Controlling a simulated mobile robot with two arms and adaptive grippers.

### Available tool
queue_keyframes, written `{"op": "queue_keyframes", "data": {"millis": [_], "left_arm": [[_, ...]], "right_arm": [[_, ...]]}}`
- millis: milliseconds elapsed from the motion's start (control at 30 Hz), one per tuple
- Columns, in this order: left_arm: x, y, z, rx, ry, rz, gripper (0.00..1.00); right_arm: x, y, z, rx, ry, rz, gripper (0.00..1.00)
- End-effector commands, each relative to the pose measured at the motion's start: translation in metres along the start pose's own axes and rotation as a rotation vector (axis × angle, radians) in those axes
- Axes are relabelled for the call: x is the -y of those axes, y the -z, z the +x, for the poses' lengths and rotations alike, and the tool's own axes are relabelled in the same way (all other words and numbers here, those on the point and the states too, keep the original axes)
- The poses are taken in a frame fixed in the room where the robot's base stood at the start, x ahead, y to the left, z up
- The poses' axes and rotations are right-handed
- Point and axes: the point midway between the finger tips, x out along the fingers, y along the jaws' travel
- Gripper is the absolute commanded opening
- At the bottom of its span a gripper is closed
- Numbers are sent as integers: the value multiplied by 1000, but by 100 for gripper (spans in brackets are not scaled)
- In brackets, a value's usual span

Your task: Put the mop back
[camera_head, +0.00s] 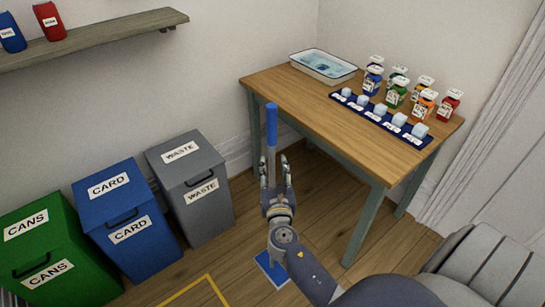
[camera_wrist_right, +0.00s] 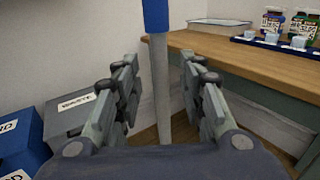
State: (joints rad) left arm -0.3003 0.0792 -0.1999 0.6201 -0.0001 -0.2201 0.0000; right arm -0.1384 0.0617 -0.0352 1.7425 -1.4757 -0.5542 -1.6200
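The mop (camera_head: 271,128) stands upright near the table's left end, with a blue grip on top and a grey pole below. A flat blue piece with a pale edge (camera_head: 272,270) lies on the floor under it; my arm hides the lower pole, so I cannot tell how they join. My right gripper (camera_head: 275,172) is open at the pole. In the right wrist view the pole (camera_wrist_right: 160,85) stands between or just beyond the spread fingers, with gaps on both sides. My left gripper is not in view.
A wooden table (camera_head: 300,95) holds a white basin (camera_head: 323,66), jars and a blue strip of pale blocks. Green (camera_head: 45,245), blue (camera_head: 125,220) and grey (camera_head: 190,185) bins line the wall. A yellow floor outline (camera_head: 190,290) and a grey seat (camera_head: 490,265) are in front.

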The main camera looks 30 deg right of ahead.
Motion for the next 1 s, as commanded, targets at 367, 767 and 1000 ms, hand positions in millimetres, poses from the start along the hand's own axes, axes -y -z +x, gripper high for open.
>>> {"op": "queue_keyframes", "data": {"millis": [367, 767, 1000], "left_arm": [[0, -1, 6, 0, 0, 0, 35], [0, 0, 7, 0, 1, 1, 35], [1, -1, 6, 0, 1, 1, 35]], "right_arm": [[0, 0, -55, 1, 0, 0, 37], [-5, 37, -60, -83, -18, 85, 37], [-12, 238, -121, -565, 66, 621, 37]]}}
